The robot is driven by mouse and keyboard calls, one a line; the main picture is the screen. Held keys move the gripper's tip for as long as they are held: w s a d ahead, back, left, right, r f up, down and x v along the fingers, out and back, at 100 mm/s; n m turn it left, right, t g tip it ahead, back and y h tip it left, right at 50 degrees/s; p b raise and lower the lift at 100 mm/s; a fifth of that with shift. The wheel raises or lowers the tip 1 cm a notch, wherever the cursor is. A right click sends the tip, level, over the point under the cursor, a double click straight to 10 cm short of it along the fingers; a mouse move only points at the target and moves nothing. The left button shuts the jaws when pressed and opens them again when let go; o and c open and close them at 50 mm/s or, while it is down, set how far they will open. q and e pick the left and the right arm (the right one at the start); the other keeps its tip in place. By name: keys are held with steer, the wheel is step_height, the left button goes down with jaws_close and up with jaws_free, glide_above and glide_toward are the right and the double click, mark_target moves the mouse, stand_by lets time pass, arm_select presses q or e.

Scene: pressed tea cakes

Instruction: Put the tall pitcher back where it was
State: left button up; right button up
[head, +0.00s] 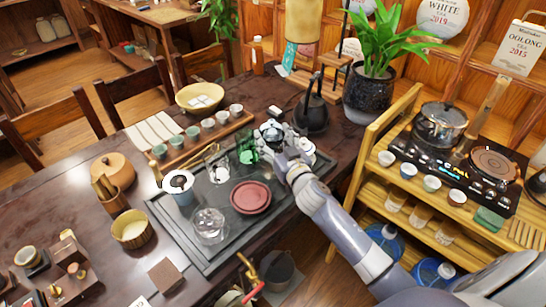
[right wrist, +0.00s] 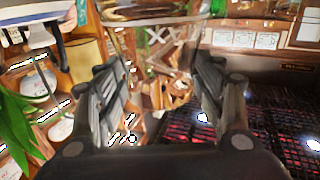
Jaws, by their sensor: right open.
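A green glass vessel (head: 246,147) stands upright on the dark tea tray (head: 178,229). A clear glass pitcher (head: 216,166) stands to its left on the same tray. I cannot tell for sure which one is the tall pitcher. My right gripper (head: 280,153) is over the tray's back right, just right of the green vessel, and partly hides the things behind it. In the right wrist view its two fingers (right wrist: 163,95) are apart, with clear glass (right wrist: 160,48) showing between and beyond them. I cannot tell whether they touch it. My left gripper is out of view.
A red dish (head: 250,197), a round glass pot (head: 209,226) and a white-topped cup (head: 178,187) stand on the tray. A row of small cups on a wooden board (head: 178,155) lies behind. A black kettle (head: 312,115) and a potted plant (head: 368,93) stand at the back right.

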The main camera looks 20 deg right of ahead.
mark_target(269, 130)
steer(key=shift+w+d, duration=0.1)
steer(key=shift+w, duration=2.25)
jaws_close()
steer(key=shift+r, duration=0.1)
